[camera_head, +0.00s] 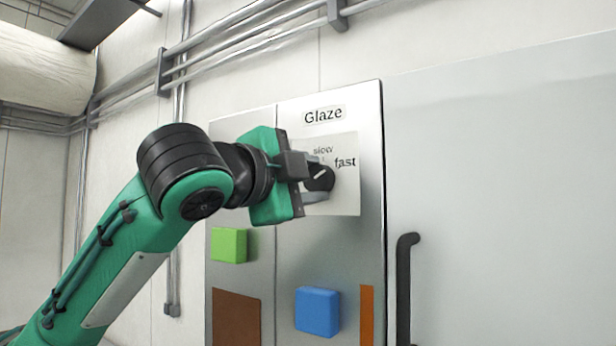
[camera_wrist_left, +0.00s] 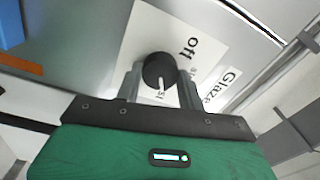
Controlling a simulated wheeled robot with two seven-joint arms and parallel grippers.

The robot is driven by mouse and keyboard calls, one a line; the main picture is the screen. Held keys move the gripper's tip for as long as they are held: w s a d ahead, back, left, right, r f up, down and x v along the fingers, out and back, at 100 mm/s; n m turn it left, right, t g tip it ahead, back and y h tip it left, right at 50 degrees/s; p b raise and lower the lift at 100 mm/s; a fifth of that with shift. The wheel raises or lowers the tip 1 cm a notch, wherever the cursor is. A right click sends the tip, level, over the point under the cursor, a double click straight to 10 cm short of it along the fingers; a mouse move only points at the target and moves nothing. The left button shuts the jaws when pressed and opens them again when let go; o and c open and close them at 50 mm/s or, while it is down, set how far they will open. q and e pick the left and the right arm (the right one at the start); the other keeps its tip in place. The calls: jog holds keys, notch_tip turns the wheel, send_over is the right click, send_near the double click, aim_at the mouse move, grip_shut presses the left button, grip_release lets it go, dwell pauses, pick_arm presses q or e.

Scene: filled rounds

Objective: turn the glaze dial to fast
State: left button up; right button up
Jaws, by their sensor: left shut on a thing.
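The glaze dial (camera_head: 319,179) is a round black knob with a white pointer line, on a white label plate on a metal panel under the word Glaze. In the head view the pointer slants up and right, towards the printed word fast (camera_head: 345,162). The word slow (camera_head: 322,150) is above the dial. My left gripper (camera_head: 317,180) is shut on the dial, coming from the left. The left wrist view shows the dial (camera_wrist_left: 159,71) between its two fingers, with the word off (camera_wrist_left: 190,48) beyond it. My right gripper is not in view.
A green block (camera_head: 229,245) and a blue block (camera_head: 317,312) are on the panel below the dial. A dark vertical handle (camera_head: 405,290) stands on the pale surface to the right. Pipes (camera_head: 230,40) run along the wall above.

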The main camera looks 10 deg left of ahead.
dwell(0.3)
pick_arm(q)
jog(key=o, duration=1)
jog(key=shift+w, duration=0.1)
jog(key=shift+s+a+f+b, duration=0.15)
jog(key=shift+s+a+b, duration=0.05)
jog(key=shift+s+b, duration=0.25)
jog(key=b+v, duration=0.5)
jog(key=v, duration=0.8)
jog(key=shift+b, duration=0.3)
jog(key=shift+w, duration=0.1)
